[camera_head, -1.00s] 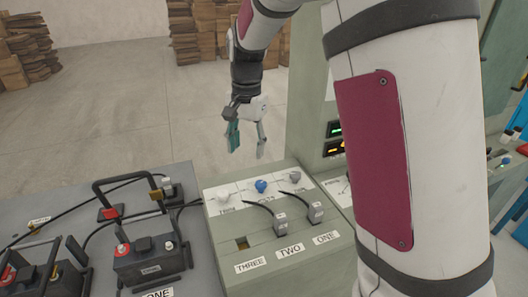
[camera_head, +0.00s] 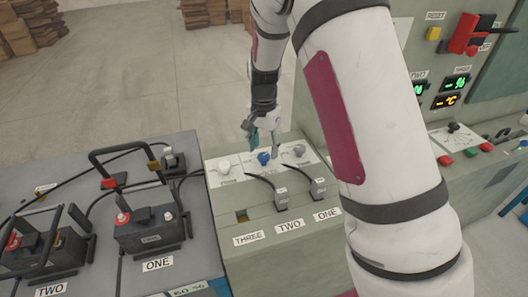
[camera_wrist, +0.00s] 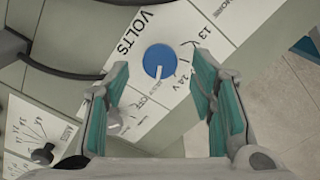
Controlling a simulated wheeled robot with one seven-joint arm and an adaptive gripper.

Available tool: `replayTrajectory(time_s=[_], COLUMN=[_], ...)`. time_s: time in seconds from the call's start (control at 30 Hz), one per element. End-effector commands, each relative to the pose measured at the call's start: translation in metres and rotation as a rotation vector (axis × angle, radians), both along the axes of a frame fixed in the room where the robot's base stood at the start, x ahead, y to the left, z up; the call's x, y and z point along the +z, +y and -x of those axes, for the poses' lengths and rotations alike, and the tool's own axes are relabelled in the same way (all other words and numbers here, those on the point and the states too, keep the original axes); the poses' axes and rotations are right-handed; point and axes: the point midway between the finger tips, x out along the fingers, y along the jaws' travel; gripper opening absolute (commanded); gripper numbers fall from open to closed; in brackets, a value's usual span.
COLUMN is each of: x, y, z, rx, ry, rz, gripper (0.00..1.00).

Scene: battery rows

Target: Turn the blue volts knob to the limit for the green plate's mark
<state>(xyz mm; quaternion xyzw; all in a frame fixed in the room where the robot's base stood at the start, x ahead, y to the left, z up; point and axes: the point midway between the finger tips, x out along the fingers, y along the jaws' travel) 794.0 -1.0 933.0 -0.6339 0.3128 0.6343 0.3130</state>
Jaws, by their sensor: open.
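The blue volts knob (camera_head: 264,158) sits on a white strip on top of the grey-green panel box, between two paler knobs. In the wrist view the knob (camera_wrist: 160,61) has a short white line on its lower part. Printed around it are VOLTS, 13, 24 V and OFF. My gripper (camera_head: 264,144) is open just above the knob, fingers pointing down. In the wrist view its teal-padded fingers (camera_wrist: 160,82) stand on either side below the knob, apart from it.
A grey knob (camera_head: 299,150) and a white knob (camera_head: 224,167) flank the blue one. Black leads run to plugs above labels ONE and TWO. Batteries (camera_head: 150,228) stand on the left bench. A panel with lit displays (camera_head: 447,101) rises at the right.

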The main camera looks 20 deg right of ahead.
Motion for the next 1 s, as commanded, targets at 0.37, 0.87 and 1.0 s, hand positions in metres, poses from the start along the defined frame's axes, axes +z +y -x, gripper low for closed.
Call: replayTrajectory(time_s=[0.37,0.87,1.0], x=[-0.023,-0.023,-0.023], y=[0.000,0.000,0.000], z=[0.000,0.000,-0.001], rx=[0.001,0.001,0.010], ry=[-0.001,-0.001,-0.001], rz=[0.001,0.000,0.000], gripper=[0.51,0.03,0.03])
